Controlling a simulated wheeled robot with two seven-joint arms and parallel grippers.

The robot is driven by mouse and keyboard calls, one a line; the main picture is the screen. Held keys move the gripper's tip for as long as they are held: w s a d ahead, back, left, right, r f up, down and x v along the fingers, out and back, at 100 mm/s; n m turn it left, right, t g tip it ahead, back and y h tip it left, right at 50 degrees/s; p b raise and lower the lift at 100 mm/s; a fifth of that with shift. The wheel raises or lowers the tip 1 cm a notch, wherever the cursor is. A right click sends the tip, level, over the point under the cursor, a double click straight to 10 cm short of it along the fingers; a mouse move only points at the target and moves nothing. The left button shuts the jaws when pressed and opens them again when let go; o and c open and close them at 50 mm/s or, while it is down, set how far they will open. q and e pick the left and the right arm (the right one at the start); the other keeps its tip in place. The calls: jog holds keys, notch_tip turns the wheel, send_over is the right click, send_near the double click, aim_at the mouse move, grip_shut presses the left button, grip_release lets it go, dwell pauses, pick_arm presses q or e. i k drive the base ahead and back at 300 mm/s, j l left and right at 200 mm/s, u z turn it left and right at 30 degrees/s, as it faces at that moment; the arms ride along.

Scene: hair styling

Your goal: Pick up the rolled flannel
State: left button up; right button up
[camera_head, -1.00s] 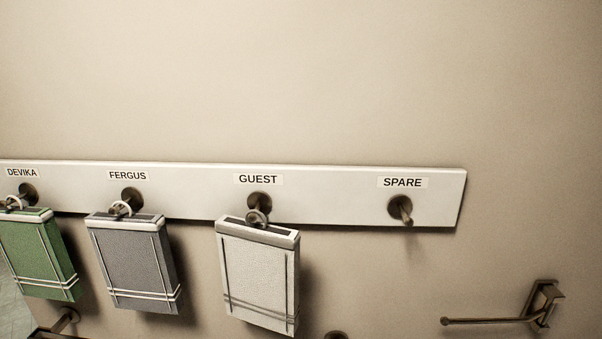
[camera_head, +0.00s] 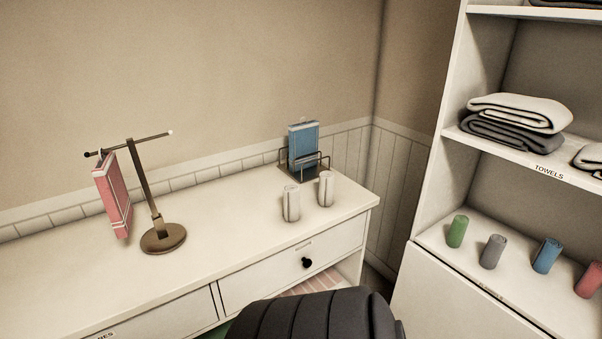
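Two pale rolled flannels stand upright on the white counter: a left one (camera_head: 291,203) and a right one (camera_head: 326,188), a small gap apart. More rolls stand upright on the right-hand unit's lower shelf: a green roll (camera_head: 457,231), a grey roll (camera_head: 492,252), a blue roll (camera_head: 546,255) and a red roll (camera_head: 589,280), partly cut off by the picture edge. Neither of my grippers is in view.
On the counter (camera_head: 215,226) are a stand (camera_head: 162,237) with a pink towel (camera_head: 113,198) and a wire rack (camera_head: 310,172) holding a blue towel (camera_head: 303,146). Folded towels (camera_head: 514,112) lie on the upper shelf. A dark ribbed padded shape (camera_head: 315,315) fills the bottom foreground.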

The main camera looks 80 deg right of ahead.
aim_at(291, 192)
jog(key=z, duration=2.65)
